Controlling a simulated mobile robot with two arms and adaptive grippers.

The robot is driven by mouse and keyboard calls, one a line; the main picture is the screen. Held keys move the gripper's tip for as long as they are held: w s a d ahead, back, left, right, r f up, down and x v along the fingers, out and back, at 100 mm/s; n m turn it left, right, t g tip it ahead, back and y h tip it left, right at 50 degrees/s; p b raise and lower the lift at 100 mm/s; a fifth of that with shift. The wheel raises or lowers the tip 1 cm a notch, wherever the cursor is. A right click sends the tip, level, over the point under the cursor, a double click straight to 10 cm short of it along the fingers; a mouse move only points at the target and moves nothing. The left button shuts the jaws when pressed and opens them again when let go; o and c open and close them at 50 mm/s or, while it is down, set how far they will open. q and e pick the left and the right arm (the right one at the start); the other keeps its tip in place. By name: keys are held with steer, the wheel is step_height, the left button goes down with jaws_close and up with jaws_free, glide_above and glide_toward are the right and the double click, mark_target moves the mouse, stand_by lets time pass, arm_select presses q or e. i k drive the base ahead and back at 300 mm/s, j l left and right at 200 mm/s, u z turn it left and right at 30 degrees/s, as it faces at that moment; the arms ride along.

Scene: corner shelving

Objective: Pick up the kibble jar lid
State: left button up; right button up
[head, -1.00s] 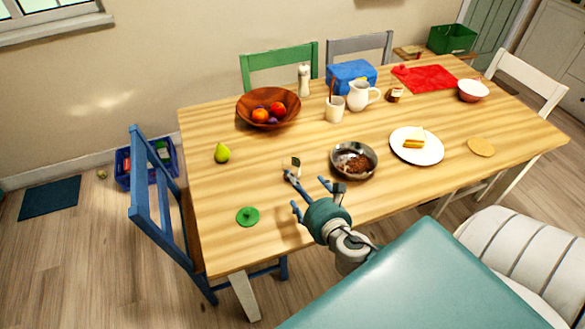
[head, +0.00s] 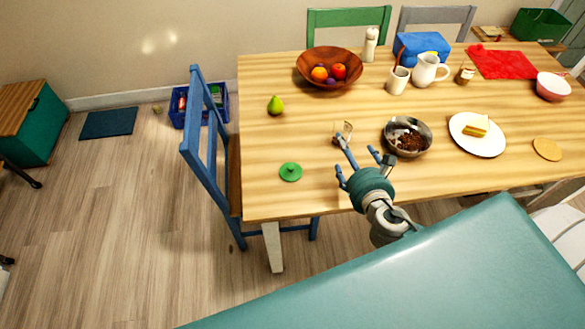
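A round green lid with a small knob (head: 290,172), which looks like the kibble jar lid, lies flat near the table's front left corner. My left gripper (head: 358,157) is over the front of the table, to the right of the lid and apart from it. Its fingers are spread open and I see nothing held between them. My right gripper is not in view.
A metal bowl of brown pieces (head: 408,137) stands close to the right of my gripper. A pear (head: 275,106) stands behind the lid. A blue chair (head: 212,158) is at the left table edge.

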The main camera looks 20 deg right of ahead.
mark_target(291, 172)
steer(key=i+j+z, duration=0.15)
steer(key=j+z, duration=0.15)
steer(key=i+j+z, duration=0.25)
steer(key=j+z, duration=0.55)
steer(key=j, duration=0.2)
